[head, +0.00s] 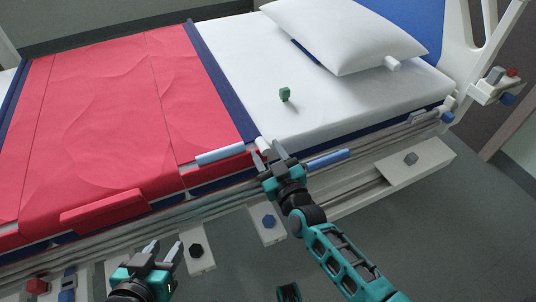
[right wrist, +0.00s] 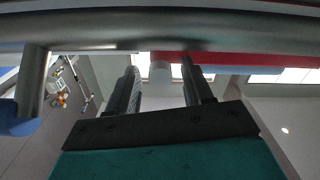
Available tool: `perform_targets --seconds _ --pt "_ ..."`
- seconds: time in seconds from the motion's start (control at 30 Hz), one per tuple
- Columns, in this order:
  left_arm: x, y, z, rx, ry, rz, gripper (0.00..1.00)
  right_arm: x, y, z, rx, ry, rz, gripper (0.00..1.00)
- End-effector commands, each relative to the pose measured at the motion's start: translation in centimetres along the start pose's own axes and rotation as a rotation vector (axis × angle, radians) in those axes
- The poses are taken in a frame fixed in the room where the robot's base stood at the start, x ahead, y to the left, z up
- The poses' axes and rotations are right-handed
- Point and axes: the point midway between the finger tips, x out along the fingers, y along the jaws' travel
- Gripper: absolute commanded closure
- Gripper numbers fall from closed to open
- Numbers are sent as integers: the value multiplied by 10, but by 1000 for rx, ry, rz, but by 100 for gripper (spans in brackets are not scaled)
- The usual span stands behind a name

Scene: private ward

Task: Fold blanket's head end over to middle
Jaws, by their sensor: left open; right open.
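The red blanket (head: 110,110) lies over the left part of the bed, its side hanging over the near edge. A dark blue band (head: 222,80) runs along its edge nearest the pillow (head: 345,35). My right gripper (head: 272,153) is open at the near bed edge, close to the blanket's near head-end corner. In the right wrist view my right gripper (right wrist: 160,85) has its fingers apart, with a pale round-ended piece showing between or beyond them. A strip of red (right wrist: 235,59) shows beyond the rail. My left gripper (head: 165,249) is open and empty, low in front of the bed.
Bed side rails (head: 345,140) run along the near edge, with light blue bars (head: 220,155) beside my right gripper. A small green object (head: 285,94) stands on the bare white sheet (head: 320,100). The raised headboard (head: 465,30) is at the right. Floor is clear at lower right.

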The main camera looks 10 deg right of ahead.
Motion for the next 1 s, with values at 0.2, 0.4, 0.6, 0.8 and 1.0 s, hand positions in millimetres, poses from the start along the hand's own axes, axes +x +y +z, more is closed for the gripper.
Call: perform_targets --seconds 0.2,0.4,0.6,0.8,1.0 --pt "0 0 0 1 -1 0 57 0 0 0 0 0 0 58" --pt "0 0 1 4 -4 0 57 0 0 0 0 0 0 77" --pt "0 -1 2 8 -5 0 57 0 0 0 0 0 0 96" --pt "0 -1 2 8 -5 -1 57 0 0 0 0 0 0 100" --pt "0 -2 2 8 -5 -1 57 0 0 0 -1 0 0 100"
